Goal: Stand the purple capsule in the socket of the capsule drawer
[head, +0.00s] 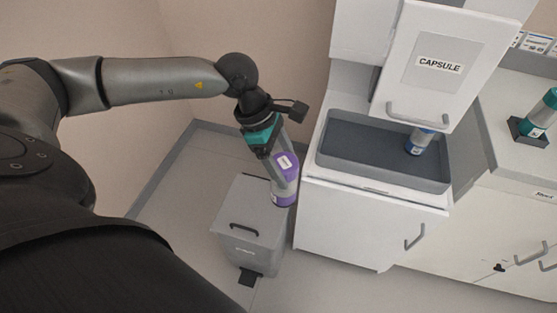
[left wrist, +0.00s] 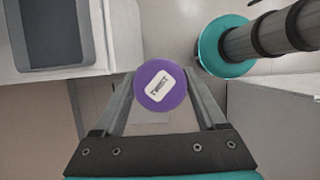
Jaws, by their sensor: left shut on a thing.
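The purple capsule (head: 284,199) has purple ends and a grey middle. My left gripper (head: 285,178) is shut on it and holds it tilted in the air, in front of the white cabinet's left edge. In the left wrist view its round purple cap (left wrist: 162,85) with a white label sits between the fingers. The capsule drawer (head: 397,92), a white front labelled CAPSULE with a grey bar handle, is at the upper right. I cannot make out its socket. My right gripper is not in view.
A dark grey tray (head: 345,153) is set in the counter below the drawer front, with a blue-and-grey capsule (head: 418,142) at its right. A teal capsule (head: 542,112) stands in a dark holder at far right. A grey pedal bin (head: 230,215) stands on the floor below my gripper.

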